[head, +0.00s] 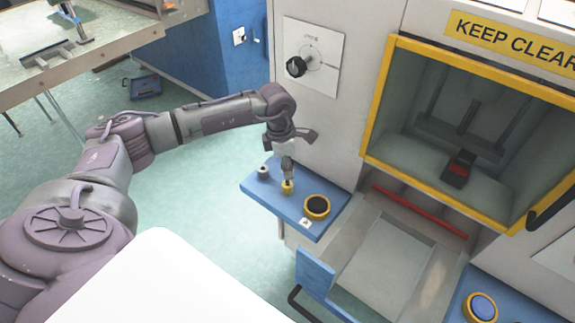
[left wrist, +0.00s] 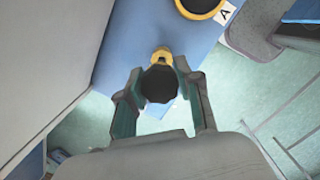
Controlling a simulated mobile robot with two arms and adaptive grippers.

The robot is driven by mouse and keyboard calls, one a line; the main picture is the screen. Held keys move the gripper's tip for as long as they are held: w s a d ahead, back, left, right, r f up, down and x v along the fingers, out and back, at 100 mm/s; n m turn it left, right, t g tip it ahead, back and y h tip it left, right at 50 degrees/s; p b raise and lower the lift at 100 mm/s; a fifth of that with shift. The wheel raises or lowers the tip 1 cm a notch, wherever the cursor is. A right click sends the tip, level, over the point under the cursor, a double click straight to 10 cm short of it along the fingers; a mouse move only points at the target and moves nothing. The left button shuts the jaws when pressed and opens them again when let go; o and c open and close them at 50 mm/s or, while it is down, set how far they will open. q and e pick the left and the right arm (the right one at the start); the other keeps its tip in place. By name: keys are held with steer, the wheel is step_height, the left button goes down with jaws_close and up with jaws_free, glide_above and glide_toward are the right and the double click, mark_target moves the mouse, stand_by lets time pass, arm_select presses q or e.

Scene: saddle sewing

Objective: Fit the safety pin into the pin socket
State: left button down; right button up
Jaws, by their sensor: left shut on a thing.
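My left gripper (head: 287,165) points down over the blue shelf and is shut on the safety pin, whose black knob (left wrist: 158,85) shows between the fingers in the left wrist view. A small yellow fitting (head: 287,187) stands on the shelf right under the fingers; it also shows just past the knob in the left wrist view (left wrist: 162,54). It looks like the pin socket. Whether the pin is inside it or only above it, I cannot tell, as the knob and fingers hide the join. My right gripper is not in view.
The blue shelf (head: 262,190) carries a small grey knob-like part (head: 263,172) left of the pin and a black button with a yellow ring (head: 317,206) to the right. The machine's white wall (head: 335,95) with a rotary switch (head: 297,67) stands close behind.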

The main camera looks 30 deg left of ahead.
arm_select(q)
steer(key=shift+s+f+b, duration=0.1)
steer(key=shift+f+b, duration=1.7)
steer(key=shift+f, duration=0.35)
steer(key=c, duration=0.7)
jaws_free()
steer(key=shift+r, duration=0.15)
steer(key=r, duration=0.7)
steer(key=a+r, duration=0.1)
steer(key=r, duration=0.3)
steer(key=shift+s+r, duration=0.35)
steer(key=shift+s, duration=0.05)
